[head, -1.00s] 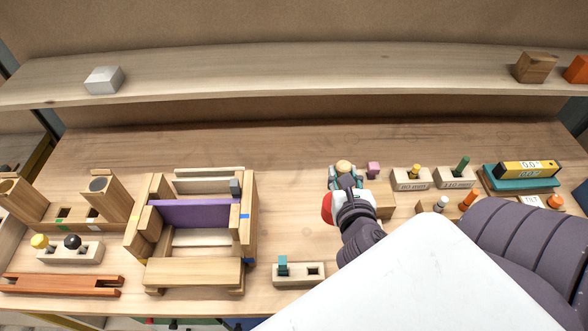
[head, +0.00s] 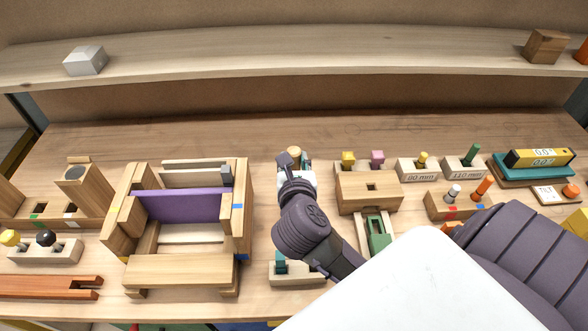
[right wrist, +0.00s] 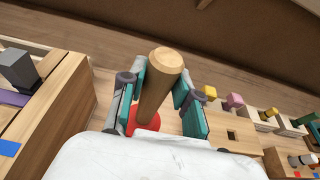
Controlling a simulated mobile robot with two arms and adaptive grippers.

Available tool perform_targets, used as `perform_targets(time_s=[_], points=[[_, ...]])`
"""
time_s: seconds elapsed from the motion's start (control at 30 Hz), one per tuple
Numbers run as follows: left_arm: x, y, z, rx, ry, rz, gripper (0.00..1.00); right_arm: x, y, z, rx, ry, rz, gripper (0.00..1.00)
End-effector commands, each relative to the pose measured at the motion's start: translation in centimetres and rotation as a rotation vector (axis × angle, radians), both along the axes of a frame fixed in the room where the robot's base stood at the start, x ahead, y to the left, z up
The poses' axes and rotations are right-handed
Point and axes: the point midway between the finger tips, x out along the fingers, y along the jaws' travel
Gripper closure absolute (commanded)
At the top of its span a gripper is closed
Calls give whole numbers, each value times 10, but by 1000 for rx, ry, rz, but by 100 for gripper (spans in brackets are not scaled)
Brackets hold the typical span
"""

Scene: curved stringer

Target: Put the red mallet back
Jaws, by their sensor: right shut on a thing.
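My right gripper (head: 296,162) is shut on the wooden handle of the red mallet. In the right wrist view, the mallet's round handle (right wrist: 160,78) stands up between the teal finger pads of the gripper (right wrist: 165,88), slightly tilted in the picture. Part of its red head (right wrist: 146,119) shows below, behind my white wrist. In the head view, the handle top (head: 294,151) shows, and my gripper and wrist hide the head. I cannot tell whether the head touches the table. My left gripper is not in view.
The wooden frame with a purple board (head: 185,206) stands left of my gripper. A wooden block with a square hole (head: 352,190) is close on the right, with a yellow and a pink block behind. A light holder with a teal piece (head: 310,279) is in front. Bare table lies behind the gripper.

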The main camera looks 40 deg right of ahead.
Motion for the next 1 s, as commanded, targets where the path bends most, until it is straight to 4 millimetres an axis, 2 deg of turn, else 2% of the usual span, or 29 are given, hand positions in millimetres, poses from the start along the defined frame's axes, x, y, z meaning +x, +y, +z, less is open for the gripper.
perform_targets(time_s=[0.1, 0.2, 0.57, 0.6, 0.7, 0.73, 1.0], points=[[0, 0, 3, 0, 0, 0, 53, -1, 0, -18, -5, 4, 2, 100], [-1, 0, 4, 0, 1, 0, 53, -1, 0, -26, -4, 0, 2, 100], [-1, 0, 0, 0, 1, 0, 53, -1, 0, -31, 0, -1, 1, 100], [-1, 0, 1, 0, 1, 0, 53, -1, 0, -30, -1, 0, 0, 63], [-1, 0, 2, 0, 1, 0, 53, -1, 0, -30, -1, 0, 1, 47], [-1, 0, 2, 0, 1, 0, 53, -1, 0, -30, -1, 0, 1, 43], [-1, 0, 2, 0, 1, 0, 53, -1, 0, -29, -1, 0, 1, 43]])
